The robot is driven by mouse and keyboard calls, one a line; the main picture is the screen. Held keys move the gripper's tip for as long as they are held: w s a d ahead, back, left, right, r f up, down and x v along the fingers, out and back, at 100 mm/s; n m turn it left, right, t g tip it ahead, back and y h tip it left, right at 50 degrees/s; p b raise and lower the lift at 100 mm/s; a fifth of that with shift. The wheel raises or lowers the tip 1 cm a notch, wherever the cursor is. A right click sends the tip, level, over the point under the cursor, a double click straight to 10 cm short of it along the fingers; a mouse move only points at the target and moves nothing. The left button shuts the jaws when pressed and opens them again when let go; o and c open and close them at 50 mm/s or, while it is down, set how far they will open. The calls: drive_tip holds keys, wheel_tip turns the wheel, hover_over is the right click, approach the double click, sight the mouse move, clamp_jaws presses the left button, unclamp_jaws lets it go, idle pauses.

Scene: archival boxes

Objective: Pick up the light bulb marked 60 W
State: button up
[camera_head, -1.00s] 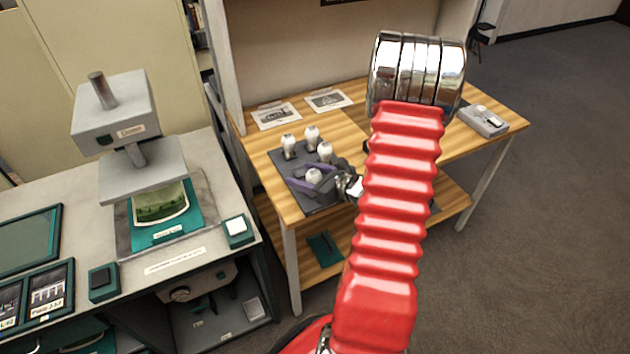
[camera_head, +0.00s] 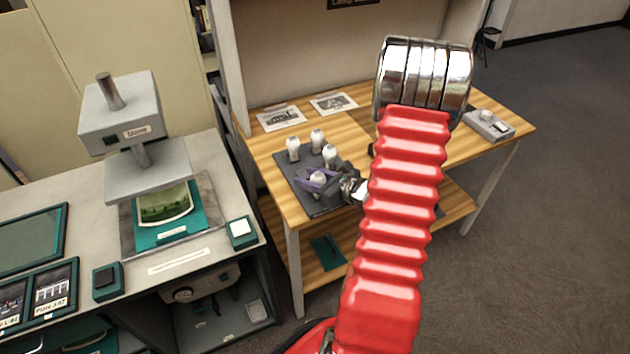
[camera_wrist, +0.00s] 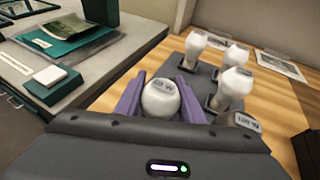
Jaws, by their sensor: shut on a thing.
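A white light bulb (camera_wrist: 161,98) sits between the purple fingers of my gripper (camera_wrist: 161,101) in the wrist view. Its marking is upside down and appears to read 60 W. In the head view this bulb (camera_head: 317,178) is at the front of a dark tray (camera_head: 322,206) on the wooden table, with my gripper (camera_head: 318,183) shut on it. Whether it is clear of the tray is hidden. Several other white bulbs stand upright behind it on the same tray, including the left one (camera_head: 293,149), the back one (camera_head: 317,141) and the right one (camera_head: 330,156).
Printed sheets (camera_head: 281,118) lie at the back of the wooden table (camera_head: 400,160). A grey device (camera_head: 489,125) is at its right end. A grey bench (camera_head: 190,255) with an enlarger-like machine (camera_head: 122,122) stands to the left. A small tag (camera_wrist: 248,121) is near the right-hand bulb.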

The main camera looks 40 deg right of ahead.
drive_tip(key=shift+r, duration=0.1)
wheel_tip(320, 180, up, 10)
idle(0.6)
idle(0.5)
